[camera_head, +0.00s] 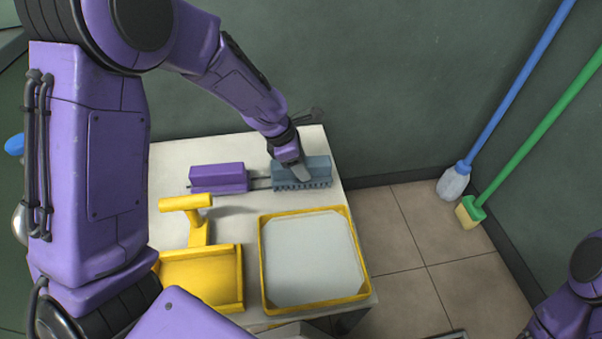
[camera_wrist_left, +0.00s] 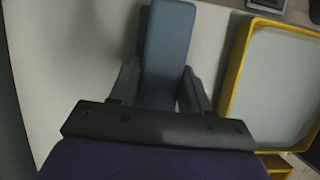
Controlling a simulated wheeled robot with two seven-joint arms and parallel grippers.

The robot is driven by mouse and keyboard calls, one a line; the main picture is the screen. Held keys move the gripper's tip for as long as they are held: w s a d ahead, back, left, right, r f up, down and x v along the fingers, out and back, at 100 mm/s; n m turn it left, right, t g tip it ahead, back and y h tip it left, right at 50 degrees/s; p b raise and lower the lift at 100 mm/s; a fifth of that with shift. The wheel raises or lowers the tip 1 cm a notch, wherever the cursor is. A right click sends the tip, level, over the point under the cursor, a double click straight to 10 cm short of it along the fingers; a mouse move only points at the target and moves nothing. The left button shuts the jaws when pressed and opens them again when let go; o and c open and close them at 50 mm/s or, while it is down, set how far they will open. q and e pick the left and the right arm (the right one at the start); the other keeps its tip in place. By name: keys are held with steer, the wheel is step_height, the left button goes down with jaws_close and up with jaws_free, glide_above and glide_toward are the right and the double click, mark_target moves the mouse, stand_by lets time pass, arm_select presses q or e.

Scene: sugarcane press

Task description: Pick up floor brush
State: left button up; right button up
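A blue-grey brush (camera_head: 318,170) with short bristles along its lower edge lies near the far right corner of the white table. My left gripper (camera_head: 291,166) is over its left part from above. In the left wrist view, the fingers (camera_wrist_left: 162,90) stand on either side of the brush's long blue-grey body (camera_wrist_left: 168,40). Whether they press on it cannot be told. A green-handled broom (camera_head: 540,140) with a yellow head leans in the wall corner, away from the gripper. My right gripper is out of view.
A purple block-shaped piece (camera_head: 218,178) lies left of the brush, with thin dark rods between. A yellow-rimmed tray (camera_head: 263,268) and a yellow scoop (camera_head: 238,277) sit nearer on the table (camera_head: 168,156). A blue-handled mop (camera_head: 515,90) leans at right.

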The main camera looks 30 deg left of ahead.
mark_target(306, 161)
arm_select(q)
steer(key=c, duration=0.3)
steer(key=shift+c, duration=0.2)
steer(key=shift+r, duration=0.1)
steer(key=shift+r, duration=0.25)
step_height(306, 161, up, 3)
steer(key=shift+w+r+p, duration=0.1)
steer(key=shift+p, duration=1.1)
steer(key=s+d+r+p, duration=0.7)
steer(key=s+r+p, duration=0.1)
steer(key=s, duration=0.4)
steer(key=shift+s+r+p, duration=0.15)
steer(key=shift+r+p, duration=0.2)
steer(key=shift+r, duration=0.2)
